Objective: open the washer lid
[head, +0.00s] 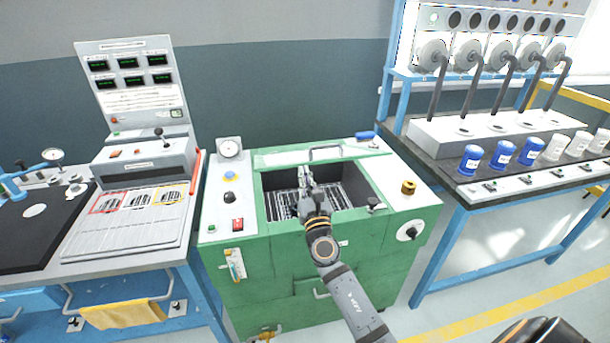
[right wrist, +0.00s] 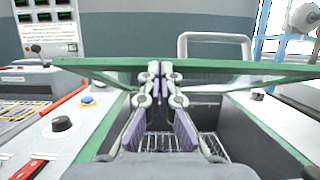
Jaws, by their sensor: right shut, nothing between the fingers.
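The washer is a green cabinet (head: 275,262) with a grey basin holding a wire rack. Its green-framed clear lid (head: 275,159) stands raised over the back of the basin, seen at a shallow angle. It also shows in the right wrist view (right wrist: 100,65), nearly edge-on. The lid's grey bar handle (head: 325,149) shows at the lid, and in the wrist view (right wrist: 215,37) right of the fingers. My right gripper (head: 305,174) is shut and empty over the basin, its tips (right wrist: 155,70) at the lid's edge; contact is unclear. My left gripper is out of view.
The washer top has a gauge (head: 230,148), a red switch (head: 237,224) and a brass-coloured fitting (head: 408,187). A control bench (head: 130,225) stands close on the left. A blue-framed bench (head: 455,190) with jars and hoses stands on the right.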

